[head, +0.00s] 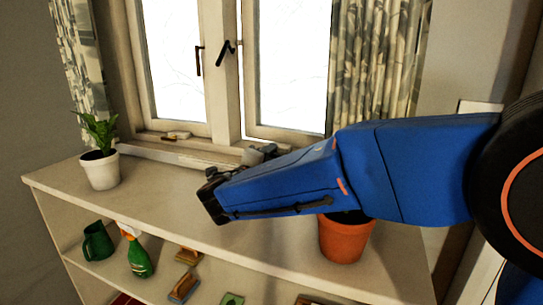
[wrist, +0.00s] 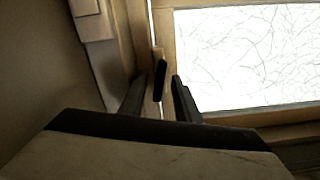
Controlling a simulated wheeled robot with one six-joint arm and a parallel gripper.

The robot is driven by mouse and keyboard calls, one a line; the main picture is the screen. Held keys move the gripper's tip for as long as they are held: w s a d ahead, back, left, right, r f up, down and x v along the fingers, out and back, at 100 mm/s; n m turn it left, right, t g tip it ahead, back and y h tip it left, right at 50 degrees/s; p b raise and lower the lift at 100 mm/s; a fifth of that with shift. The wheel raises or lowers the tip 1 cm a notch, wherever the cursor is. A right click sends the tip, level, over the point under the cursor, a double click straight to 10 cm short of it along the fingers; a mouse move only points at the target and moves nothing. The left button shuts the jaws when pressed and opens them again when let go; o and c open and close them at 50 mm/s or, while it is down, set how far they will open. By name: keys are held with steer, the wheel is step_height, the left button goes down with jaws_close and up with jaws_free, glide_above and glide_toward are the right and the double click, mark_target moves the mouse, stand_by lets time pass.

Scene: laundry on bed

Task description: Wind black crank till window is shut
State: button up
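The window (head: 240,60) has two bright panes in pale frames. A bent black piece, which looks like the crank (head: 225,52), is on the middle post. A straighter black handle (head: 198,61) is on the left frame. In the wrist view, a dark upright handle (wrist: 160,80) stands between the spread fingers of my gripper (wrist: 158,92), with gaps at both sides; I cannot tell which black piece it is. My gripper is open. In the head view my blue arm hides most of it.
A white shelf (head: 150,205) stands below the window. A potted plant (head: 101,165) is at its left end, and an orange pot (head: 343,240) is under my arm. A green jug (head: 97,241) and a spray bottle (head: 138,258) are on the lower shelf. Curtains (head: 372,60) hang at both sides.

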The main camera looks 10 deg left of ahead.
steer(key=shift+w+d, duration=0.15)
steer(key=shift+w, duration=0.8)
jaws_close()
steer(key=shift+m, duration=0.3)
